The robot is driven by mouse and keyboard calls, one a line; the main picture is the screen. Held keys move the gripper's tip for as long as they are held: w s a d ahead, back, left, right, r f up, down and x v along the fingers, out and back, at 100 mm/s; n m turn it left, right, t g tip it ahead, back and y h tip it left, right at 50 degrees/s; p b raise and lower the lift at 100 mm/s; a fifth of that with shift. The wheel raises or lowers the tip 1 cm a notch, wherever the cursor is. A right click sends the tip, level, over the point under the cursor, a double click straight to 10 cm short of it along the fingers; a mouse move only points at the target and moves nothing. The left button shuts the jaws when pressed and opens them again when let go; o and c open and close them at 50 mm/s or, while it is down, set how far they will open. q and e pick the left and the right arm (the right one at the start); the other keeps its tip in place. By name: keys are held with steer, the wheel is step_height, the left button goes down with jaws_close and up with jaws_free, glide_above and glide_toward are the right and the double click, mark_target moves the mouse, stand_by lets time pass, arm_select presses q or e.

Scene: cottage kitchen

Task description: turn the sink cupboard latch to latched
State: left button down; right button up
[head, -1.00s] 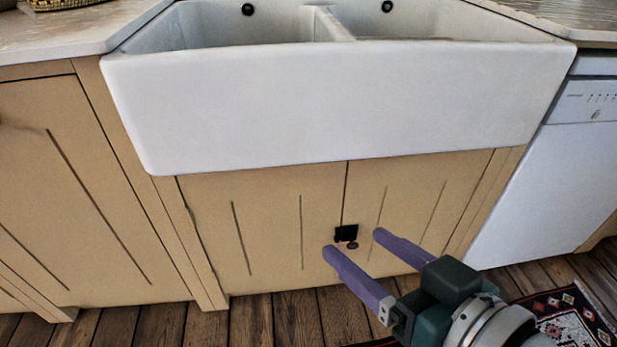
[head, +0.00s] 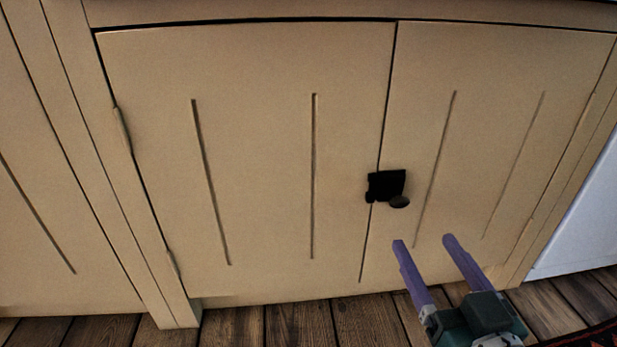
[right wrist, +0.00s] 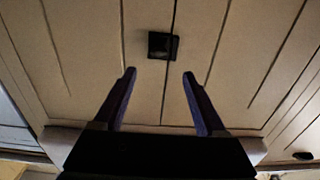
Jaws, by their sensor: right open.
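In the right wrist view the latch (right wrist: 163,45) is beyond the fingertips, near the top middle. My right gripper (head: 424,241) has two purple fingers spread apart with nothing between them. It is below and a little to the right of the latch in the head view, apart from it. The right wrist view also shows the open fingers (right wrist: 159,72). My left gripper is not in view.
The left door (head: 255,150) and right door (head: 500,130) are closed. A wooden floor (head: 270,325) runs below them. A white appliance (head: 585,225) stands at the right. The space in front of the doors looks clear.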

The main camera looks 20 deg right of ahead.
mark_target(402, 206)
steer(key=b+x, duration=0.1)
steer(key=x, duration=0.1)
steer(key=b+x, duration=0.1)
steer(key=x, duration=0.2)
steer(key=b+x, duration=0.2)
steer(key=x, duration=0.1)
steer(key=shift+w+d+f, duration=0.2)
steer(key=shift+f, duration=0.1)
steer(key=shift+w+d+r+b, duration=0.15)
steer(key=shift+w+b, duration=0.2)
steer(key=shift+w, duration=0.25)
steer(key=c, duration=0.4)
jaws_close()
